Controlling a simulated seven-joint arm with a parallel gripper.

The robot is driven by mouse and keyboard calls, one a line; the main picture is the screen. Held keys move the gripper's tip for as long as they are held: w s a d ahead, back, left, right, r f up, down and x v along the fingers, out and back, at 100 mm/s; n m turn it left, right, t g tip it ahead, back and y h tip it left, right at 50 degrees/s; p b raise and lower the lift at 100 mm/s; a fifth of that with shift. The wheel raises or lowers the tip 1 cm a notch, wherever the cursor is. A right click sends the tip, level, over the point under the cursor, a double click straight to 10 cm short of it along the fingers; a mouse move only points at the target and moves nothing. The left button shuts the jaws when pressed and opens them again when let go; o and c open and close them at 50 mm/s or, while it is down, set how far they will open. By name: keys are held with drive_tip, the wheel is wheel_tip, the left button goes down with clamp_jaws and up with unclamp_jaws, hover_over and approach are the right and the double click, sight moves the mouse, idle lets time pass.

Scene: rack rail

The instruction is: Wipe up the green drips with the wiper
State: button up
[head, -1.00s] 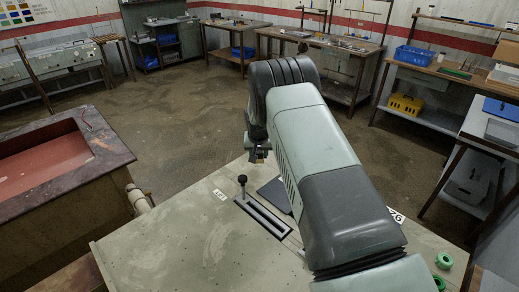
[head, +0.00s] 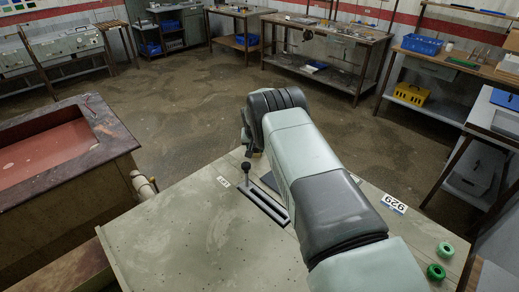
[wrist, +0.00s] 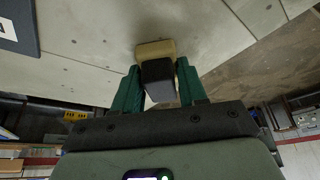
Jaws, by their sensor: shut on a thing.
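In the wrist view my gripper (wrist: 158,82) has green fingers shut on the dark handle of the wiper (wrist: 155,49). The wiper's tan pad points away from the fingers, over the pale bench top. I cannot tell whether the pad touches the surface. No green drips can be made out in either view; part of the bench top is hidden behind my arm.
The bench top (head: 170,235) bears a slotted rail (head: 264,207) with a black-knobbed lever (head: 246,168). A red-floored basin (head: 45,150) stands at left. The bench's left part is clear.

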sight(262, 156)
drive_tip(key=shift+s+d, duration=1.3)
drive_tip(key=shift+d, duration=0.05)
wheel_tip(262, 156, up, 8)
